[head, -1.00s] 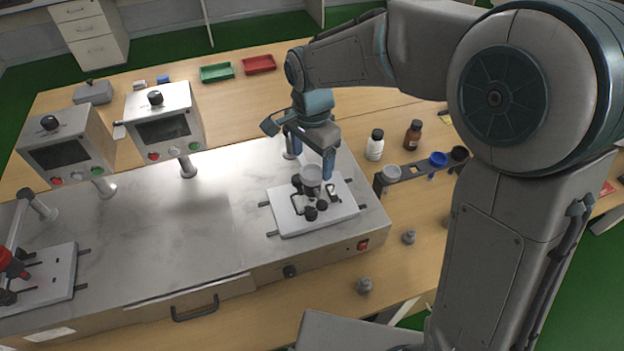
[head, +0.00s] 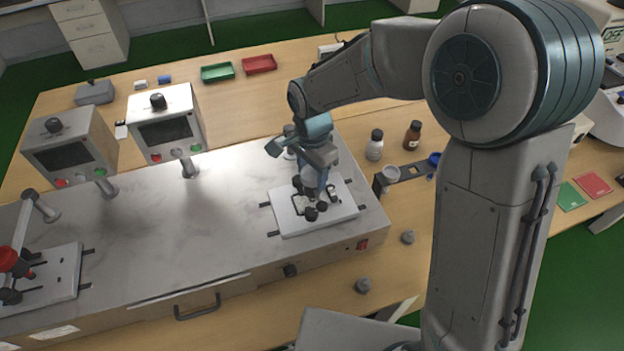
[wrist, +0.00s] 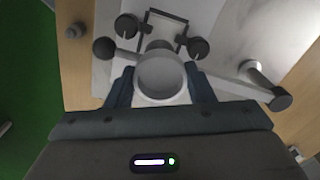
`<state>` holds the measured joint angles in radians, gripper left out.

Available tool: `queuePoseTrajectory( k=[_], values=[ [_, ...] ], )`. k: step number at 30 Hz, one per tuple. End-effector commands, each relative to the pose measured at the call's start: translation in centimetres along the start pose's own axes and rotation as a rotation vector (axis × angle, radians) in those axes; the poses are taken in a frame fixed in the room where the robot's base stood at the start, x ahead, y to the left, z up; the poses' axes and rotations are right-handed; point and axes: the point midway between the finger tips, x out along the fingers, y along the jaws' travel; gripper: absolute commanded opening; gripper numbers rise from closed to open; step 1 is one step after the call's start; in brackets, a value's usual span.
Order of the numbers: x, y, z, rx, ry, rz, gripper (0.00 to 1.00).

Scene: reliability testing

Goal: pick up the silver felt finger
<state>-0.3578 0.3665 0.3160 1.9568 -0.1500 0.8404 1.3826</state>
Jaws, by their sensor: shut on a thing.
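The silver felt finger (wrist: 161,74) is a round grey cup-like piece standing over the white plate (head: 345,215) of the right-hand station. My gripper (wrist: 160,84) has its two blue fingers on either side of it, shut on its sides. In the head view my gripper (head: 313,172) points down over the plate and largely hides the piece. I cannot tell from these views whether the piece is clear of its mount.
Black knobs (wrist: 198,48) and a metal bar (wrist: 235,88) surround the piece closely. A rack (head: 405,172) with cups, a white bottle (head: 375,145) and a brown bottle (head: 412,136) stand to the right. Two grey pieces (head: 363,285) lie on the wooden table.

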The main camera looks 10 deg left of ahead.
Motion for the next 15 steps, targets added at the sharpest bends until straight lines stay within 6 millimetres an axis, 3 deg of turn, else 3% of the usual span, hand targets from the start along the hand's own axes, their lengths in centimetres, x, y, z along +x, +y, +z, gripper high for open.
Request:
queuePoseTrajectory(
  k=[7, 15],
  values=[
    [-1.6, -0.1, -0.1, 0.0, 0.002, -0.004, 0.24],
    [-7.1, -0.1, 0.0, 0.001, 0.003, -0.005, 0.24]
  ],
)
